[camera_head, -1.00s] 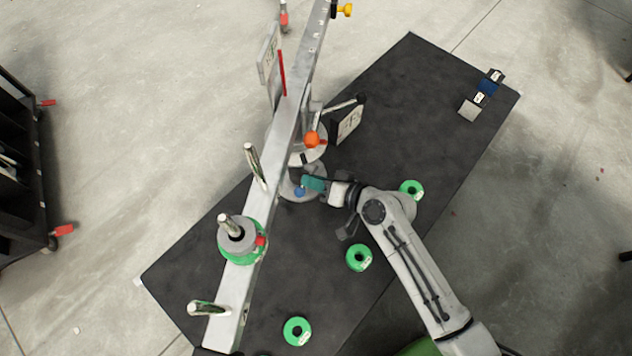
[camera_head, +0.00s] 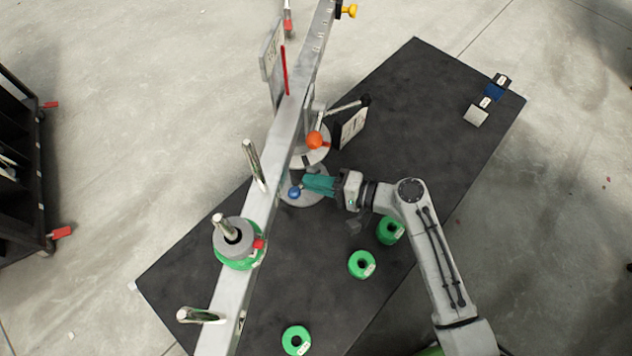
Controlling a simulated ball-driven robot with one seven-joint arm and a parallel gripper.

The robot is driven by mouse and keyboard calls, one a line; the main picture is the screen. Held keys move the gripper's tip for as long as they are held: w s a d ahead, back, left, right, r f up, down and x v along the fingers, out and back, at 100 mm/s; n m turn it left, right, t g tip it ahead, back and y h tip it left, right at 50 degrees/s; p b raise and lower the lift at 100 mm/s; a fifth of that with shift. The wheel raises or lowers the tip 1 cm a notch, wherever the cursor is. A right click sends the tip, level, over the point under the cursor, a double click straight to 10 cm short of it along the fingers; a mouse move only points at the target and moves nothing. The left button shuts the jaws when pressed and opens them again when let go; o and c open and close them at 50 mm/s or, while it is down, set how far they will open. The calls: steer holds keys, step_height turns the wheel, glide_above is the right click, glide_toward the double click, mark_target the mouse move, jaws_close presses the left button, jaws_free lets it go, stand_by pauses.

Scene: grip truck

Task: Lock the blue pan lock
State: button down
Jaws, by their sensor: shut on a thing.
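The blue pan lock knob (camera_head: 294,192) is a small blue ball at the base of the scale's column, under the long silver beam (camera_head: 262,205). My gripper (camera_head: 305,186), with teal fingers, reaches in from the right with its fingertips at the knob. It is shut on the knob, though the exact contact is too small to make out. An orange ball knob (camera_head: 314,140) stands just above, apart from my gripper. The round grey base (camera_head: 305,199) shows partly below my fingers.
Green ring weights (camera_head: 362,264) lie on the black mat (camera_head: 420,110), some close to my arm. A grey and green weight stack (camera_head: 233,243) sits on the beam. Small blocks (camera_head: 476,116) lie at the mat's far right.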

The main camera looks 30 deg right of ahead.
stand_by(0.6)
steer(key=c, duration=1.2)
jaws_free()
steer(key=shift+o, duration=0.2)
steer(key=shift+s+d, duration=0.1)
steer(key=shift+d, duration=0.05)
steer(key=b+v, duration=0.1)
steer(key=v, duration=0.9)
steer(key=shift+s+d, duration=0.2)
steer(key=shift+s, duration=0.05)
